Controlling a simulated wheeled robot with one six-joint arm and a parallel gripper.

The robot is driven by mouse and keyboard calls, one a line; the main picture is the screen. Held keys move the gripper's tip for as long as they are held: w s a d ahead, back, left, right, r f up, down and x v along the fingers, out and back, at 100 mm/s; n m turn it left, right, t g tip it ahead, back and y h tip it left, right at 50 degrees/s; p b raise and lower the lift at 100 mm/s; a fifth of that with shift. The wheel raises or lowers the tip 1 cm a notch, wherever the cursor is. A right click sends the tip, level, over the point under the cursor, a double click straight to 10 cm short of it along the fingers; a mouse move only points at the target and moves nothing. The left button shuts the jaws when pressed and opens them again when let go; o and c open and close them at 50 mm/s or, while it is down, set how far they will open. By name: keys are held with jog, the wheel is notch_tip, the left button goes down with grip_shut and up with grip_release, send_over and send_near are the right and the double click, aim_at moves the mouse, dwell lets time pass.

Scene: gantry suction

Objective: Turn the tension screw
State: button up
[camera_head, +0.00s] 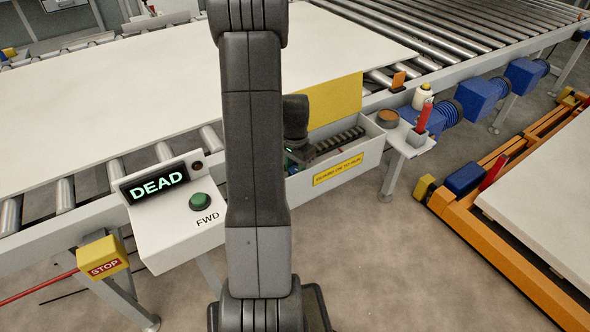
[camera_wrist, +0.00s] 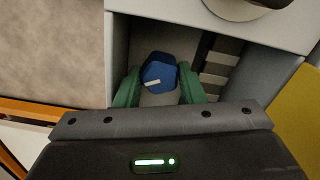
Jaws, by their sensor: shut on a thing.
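The tension screw (camera_wrist: 159,72) shows in the wrist view as a blue hexagonal head with a white mark, inside a grey-walled box. My gripper (camera_wrist: 160,88) has its green fingers on either side of it, shut on it. In the head view my gripper (camera_head: 292,158) is at the left end of the open guard box (camera_head: 330,178), mostly hidden behind my arm. The screw cannot be made out there.
Ribbed parts (camera_wrist: 222,65) lie beside the screw in the box. A yellow panel (camera_head: 335,100) stands behind it. A side shelf (camera_head: 410,140) holds a cup, a bottle and a red-handled tool. A console (camera_head: 170,205) reads DEAD. A large white board (camera_head: 130,90) covers the rollers.

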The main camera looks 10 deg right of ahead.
jog(key=shift+m, duration=1.7)
jog(key=o, duration=1)
jog(key=shift+s, duration=0.1)
